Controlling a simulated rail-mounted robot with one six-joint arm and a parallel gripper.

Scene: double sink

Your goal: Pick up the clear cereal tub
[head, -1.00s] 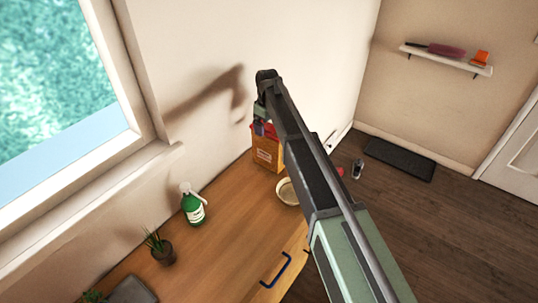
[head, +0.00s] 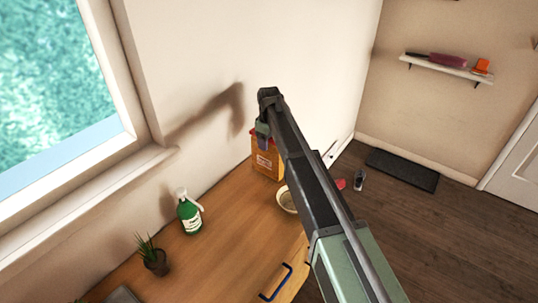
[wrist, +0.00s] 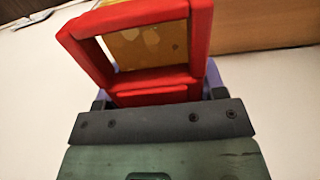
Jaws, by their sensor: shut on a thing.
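The cereal tub (head: 267,162) has a red lid and yellow-orange contents with a label on its front. It stands upright at the far end of the wooden counter, near the wall. My gripper (head: 262,138) is over its top, shut on the tub. In the wrist view the red lid (wrist: 150,18) fills the top middle, with cereal showing through its opening. My gripper (wrist: 152,85) has a finger on each side of the lid. I cannot tell whether the tub's base touches the counter, and my arm hides part of the tub's right side.
A pale bowl (head: 286,200) is close in front of the tub. A green spray bottle (head: 189,214) and a potted plant (head: 153,258) stand along the wall side of the counter (head: 225,238). The wall is close behind the tub.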

